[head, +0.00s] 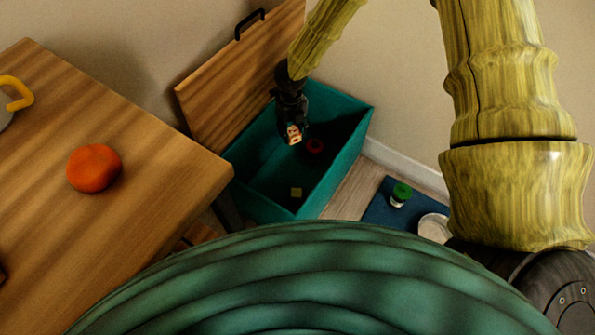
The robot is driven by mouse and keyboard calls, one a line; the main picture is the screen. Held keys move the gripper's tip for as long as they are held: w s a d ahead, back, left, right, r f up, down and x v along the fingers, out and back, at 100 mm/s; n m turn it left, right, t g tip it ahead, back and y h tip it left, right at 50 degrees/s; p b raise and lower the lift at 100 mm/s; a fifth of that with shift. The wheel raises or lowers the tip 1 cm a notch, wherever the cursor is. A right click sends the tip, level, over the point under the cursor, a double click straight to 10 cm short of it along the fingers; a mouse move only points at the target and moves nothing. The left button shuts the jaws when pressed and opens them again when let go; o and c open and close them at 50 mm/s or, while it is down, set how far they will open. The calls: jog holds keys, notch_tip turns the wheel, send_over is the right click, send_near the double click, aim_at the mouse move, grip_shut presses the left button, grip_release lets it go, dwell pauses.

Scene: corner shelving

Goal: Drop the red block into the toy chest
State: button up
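The toy chest (345,150) is a teal box with its wooden lid (235,85) raised and leaning back. My gripper (292,122) points down over the chest opening. It appears shut on a small block (294,135) with a pale face and red markings, the only block in view that fits the red block. The block shows between the fingertips, above the chest's floor. A dark red round thing (315,146) and a small yellow-green block (296,192) lie inside the chest. The chest's shaded back corner is partly hidden by my gripper.
A wooden table (150,140) stands at left, with an orange ball-like thing (94,168) and a yellow-handled item (18,92). At right, a blue mat (380,212) holds a green-topped jar (399,194) near a pale round item (434,228). A wall is behind the chest.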

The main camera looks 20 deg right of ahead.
jog(key=o, duration=0.3)
jog(key=shift+o, duration=0.2)
notch_tip(320, 180, up, 12)
dwell(0.5)
dwell(0.4)
